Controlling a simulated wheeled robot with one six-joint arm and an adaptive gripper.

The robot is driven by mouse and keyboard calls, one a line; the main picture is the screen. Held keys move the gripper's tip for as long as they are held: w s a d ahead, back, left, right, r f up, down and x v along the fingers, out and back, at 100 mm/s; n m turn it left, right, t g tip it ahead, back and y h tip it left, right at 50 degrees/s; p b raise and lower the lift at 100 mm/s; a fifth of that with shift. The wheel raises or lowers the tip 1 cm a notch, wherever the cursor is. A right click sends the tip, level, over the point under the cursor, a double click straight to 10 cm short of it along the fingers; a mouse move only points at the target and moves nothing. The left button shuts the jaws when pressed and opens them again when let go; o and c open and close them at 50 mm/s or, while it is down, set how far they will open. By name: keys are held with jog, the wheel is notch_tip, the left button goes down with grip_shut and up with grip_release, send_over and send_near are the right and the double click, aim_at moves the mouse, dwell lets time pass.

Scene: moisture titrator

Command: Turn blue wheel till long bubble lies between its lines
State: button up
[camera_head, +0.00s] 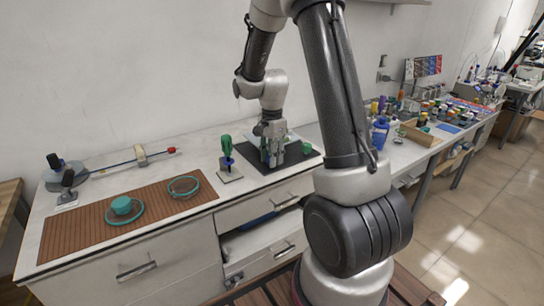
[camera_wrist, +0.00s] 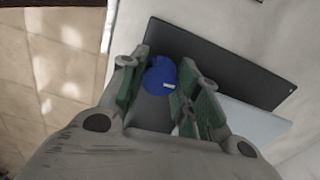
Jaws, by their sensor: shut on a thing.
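The blue wheel (camera_wrist: 161,75) shows in the wrist view as a round blue disc with a small white mark near its right edge. My gripper (camera_wrist: 157,70) has its green-padded fingers on either side of the wheel and is shut on it. A pale plate (camera_wrist: 243,116) lies beside the wheel in the wrist view. The long bubble and its lines cannot be made out in either view.
A brown slatted mat (camera_head: 70,233) holds teal items farther left. Blue containers (camera_head: 379,134) and several bottles stand to the right.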

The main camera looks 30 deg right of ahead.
jog(key=shift+m, duration=0.4)
jog(key=o, duration=0.7)
jog(key=shift+o, duration=0.2)
notch_tip(320, 180, up, 12)
dwell(1.0)
